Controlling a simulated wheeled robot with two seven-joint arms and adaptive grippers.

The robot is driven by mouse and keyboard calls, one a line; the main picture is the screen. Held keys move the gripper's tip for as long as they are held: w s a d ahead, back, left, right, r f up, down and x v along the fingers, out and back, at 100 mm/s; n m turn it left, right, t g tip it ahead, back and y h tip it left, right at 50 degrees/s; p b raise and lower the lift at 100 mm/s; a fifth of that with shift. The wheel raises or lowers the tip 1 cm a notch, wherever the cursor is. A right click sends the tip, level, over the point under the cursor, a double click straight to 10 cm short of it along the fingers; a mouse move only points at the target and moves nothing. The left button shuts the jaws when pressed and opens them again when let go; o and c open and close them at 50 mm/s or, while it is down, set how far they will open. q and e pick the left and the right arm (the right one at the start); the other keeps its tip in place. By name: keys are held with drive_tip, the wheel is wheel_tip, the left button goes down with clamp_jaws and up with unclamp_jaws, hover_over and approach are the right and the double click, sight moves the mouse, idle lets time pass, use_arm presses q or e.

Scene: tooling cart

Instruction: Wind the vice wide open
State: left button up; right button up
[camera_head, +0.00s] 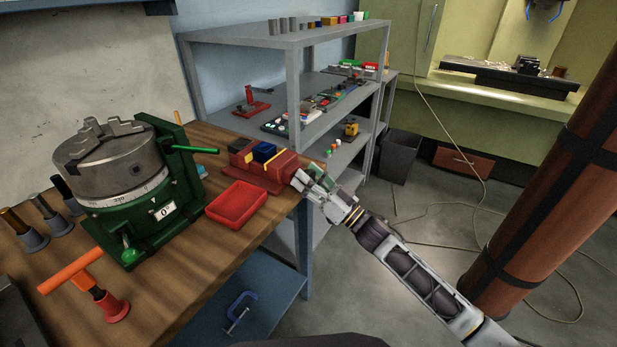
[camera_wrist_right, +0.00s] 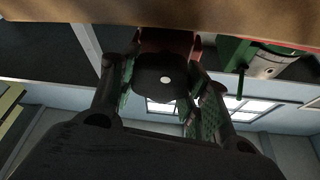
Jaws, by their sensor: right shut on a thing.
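The red vice (camera_head: 279,177) sits at the right end of the wooden bench, with a dark blue block (camera_head: 264,152) at its top. My right gripper (camera_head: 308,183) is at the vice's right end, at the bench edge. In the right wrist view, its green-padded fingers (camera_wrist_right: 163,95) are on both sides of a dark round knob (camera_wrist_right: 165,76) with a pale centre dot, and are shut on it. Red vice body shows just behind the knob in that view. In the head view the gripper hides the knob. My left gripper is not in view.
A red tray (camera_head: 237,222) lies in front of the vice. A green rotary table with a grey chuck (camera_head: 108,165) stands to the left, its green handle reaching toward the vice. A grey shelf (camera_head: 290,38) stands behind. Floor to the right of the bench is open.

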drive_tip(key=n+g+y, duration=0.1)
drive_tip(key=n, duration=0.2)
drive_tip(key=shift+r+g, duration=0.1)
drive_tip(key=shift+g, duration=0.2)
drive_tip(key=shift+n+y+p, duration=0.3)
drive_tip(key=shift+n, duration=0.3)
drive_tip(key=shift+n+g+y, duration=0.4)
drive_tip(key=shift+n+g, duration=0.4)
drive_tip(key=shift+n, duration=0.8)
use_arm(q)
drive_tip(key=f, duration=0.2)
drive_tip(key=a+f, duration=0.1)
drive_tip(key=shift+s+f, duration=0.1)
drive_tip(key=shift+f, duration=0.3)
use_arm(e)
drive_tip(key=shift+s+n, duration=0.1)
drive_tip(key=shift+n, duration=0.2)
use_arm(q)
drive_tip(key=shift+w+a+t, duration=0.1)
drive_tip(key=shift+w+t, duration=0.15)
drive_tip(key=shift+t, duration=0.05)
use_arm(e)
drive_tip(key=o, duration=1)
drive_tip(key=shift+a, duration=0.1)
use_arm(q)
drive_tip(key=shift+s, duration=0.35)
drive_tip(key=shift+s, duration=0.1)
